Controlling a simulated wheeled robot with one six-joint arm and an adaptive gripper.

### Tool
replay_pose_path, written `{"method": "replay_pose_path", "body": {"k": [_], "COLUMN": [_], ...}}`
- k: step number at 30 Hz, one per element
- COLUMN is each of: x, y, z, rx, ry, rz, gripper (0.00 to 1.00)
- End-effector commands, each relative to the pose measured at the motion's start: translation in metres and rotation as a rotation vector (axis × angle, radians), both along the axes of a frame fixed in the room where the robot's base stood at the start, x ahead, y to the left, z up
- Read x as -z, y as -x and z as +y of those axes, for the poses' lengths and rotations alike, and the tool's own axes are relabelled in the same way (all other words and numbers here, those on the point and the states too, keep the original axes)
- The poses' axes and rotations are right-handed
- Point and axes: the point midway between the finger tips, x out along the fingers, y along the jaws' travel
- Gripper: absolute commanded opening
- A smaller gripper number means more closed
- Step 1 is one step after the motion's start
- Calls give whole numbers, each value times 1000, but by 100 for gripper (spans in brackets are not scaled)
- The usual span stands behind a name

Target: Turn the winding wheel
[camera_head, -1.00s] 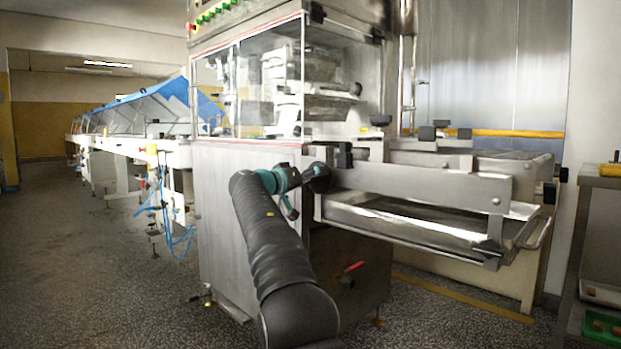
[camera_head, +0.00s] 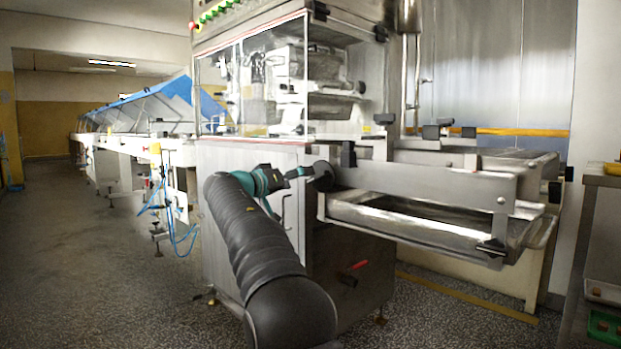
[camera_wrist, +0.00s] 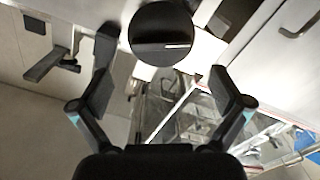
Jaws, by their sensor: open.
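The winding wheel is a black round disc (camera_head: 323,176) on the front of the steel machine, at the near end of a long steel side plate. In the wrist view the wheel (camera_wrist: 161,30) shows near the top centre, face on, with a light streak across it. My gripper (camera_wrist: 163,66) is open, its two black fingers spread below and to either side of the wheel. Nothing is between the fingers, and they look apart from the wheel. In the head view my gripper (camera_head: 299,172) is just left of the wheel, seen small and partly blended with it.
A steel tray (camera_head: 400,226) juts out right below the side plate (camera_head: 430,186). A red-handled valve (camera_head: 357,266) sits low on the machine. A glass-fronted housing (camera_head: 270,85) rises above. A shelf (camera_head: 600,180) stands far right. Floor at left is open.

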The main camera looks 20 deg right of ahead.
Motion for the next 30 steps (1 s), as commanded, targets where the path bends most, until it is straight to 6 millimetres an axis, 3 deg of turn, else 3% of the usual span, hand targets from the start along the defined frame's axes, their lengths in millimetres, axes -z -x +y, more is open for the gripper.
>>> {"method": "replay_pose_path", "body": {"k": [3,9,26,30], "x": [0,0,0,1], "y": [7,15,16,13], "z": [19,36,39,40], "rx": [0,2,4,-10], "ry": [0,0,1,23], "rz": [1,0,4,71], "gripper": [100,100,100,100]}}
